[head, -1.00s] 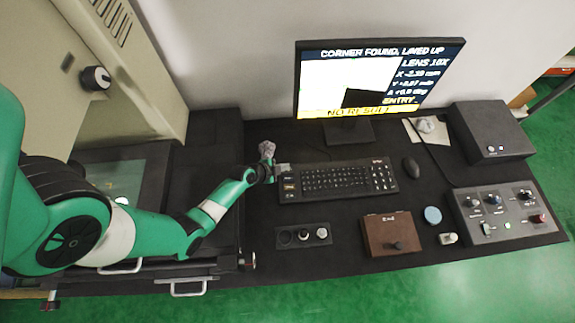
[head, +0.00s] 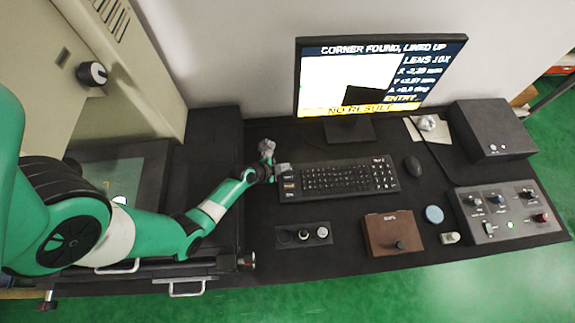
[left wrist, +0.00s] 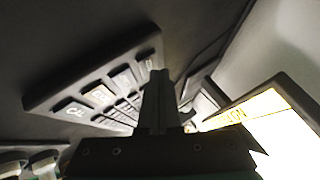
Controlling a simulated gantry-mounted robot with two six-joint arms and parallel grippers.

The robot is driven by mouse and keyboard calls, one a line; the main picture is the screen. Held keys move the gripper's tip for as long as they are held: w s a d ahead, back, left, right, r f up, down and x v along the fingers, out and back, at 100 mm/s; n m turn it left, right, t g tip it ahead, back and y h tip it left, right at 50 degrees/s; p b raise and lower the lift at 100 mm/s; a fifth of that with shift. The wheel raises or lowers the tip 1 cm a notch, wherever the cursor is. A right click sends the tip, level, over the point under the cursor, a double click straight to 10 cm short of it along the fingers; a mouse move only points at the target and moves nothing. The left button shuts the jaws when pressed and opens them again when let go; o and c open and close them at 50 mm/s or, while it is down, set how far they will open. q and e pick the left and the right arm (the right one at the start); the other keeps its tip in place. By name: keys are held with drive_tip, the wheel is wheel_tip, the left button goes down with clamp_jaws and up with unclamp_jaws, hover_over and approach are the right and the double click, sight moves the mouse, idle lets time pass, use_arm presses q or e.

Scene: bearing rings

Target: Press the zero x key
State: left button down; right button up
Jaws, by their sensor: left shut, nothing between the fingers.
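The black keyboard (head: 345,179) lies on the dark desk in front of the monitor. My left gripper (head: 283,172) is shut and empty at the keyboard's left end. In the left wrist view its closed fingers (left wrist: 158,85) point over the keyboard near the far larger key (left wrist: 147,62). I cannot tell whether the tips touch a key. My right gripper is not in view.
The monitor (head: 345,85) reads "CORNER FOUND, LINED UP" and "NO RESULT". A mouse (head: 411,166) and a control box (head: 505,212) are to the right. A small knob panel (head: 303,236) and a brown box (head: 393,233) lie in front of the keyboard.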

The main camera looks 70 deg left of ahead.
use_arm(q)
drive_tip(key=shift+s+f+b, duration=0.1)
drive_tip(key=shift+f+b, duration=0.35)
idle(0.5)
drive_tip(key=shift+a+f+b, duration=0.25)
drive_tip(key=shift+f+b, duration=0.1)
drive_tip(key=shift+b, duration=0.1)
idle(0.3)
drive_tip(key=shift+d+r+p, duration=0.25)
drive_tip(key=shift+r+p, duration=0.05)
drive_tip(key=shift+p, duration=0.1)
drive_tip(key=shift+d, duration=0.25)
drive_tip(key=shift+s+d, duration=0.2)
drive_tip(key=shift+d, duration=0.3)
drive_tip(key=r+p, duration=0.5)
drive_tip(key=shift+s+r, duration=0.2)
drive_tip(key=shift+r, duration=0.1)
drive_tip(key=shift+w, duration=0.1)
